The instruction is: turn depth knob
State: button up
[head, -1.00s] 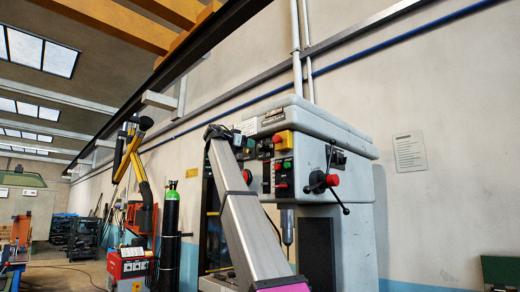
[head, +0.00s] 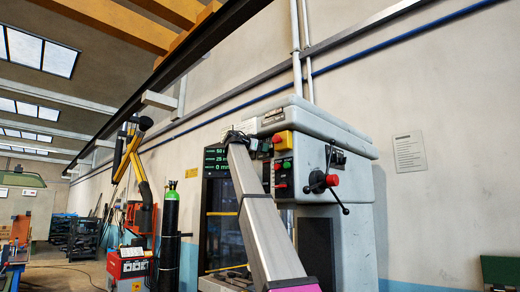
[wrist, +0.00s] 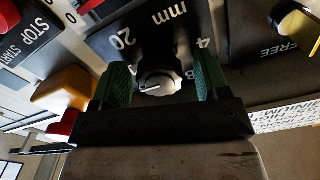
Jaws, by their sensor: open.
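The gripper is open, one finger on each side of the knob, with a visible gap on both sides. I cannot tell how far the fingertips are from the plate. In the head view my gripper is at the front of the grey drill press (head: 345,215), and my arm hides the knob.
A red emergency button on a yellow box (head: 283,138) sits close to my gripper. A dark display (head: 216,160) reads "0 mm" on its bottom line. A three-armed feed handle with a red knob (head: 331,180) sticks out at the right.

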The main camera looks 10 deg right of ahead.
jog(key=c, duration=0.9)
jog(key=shift+c, duration=0.2)
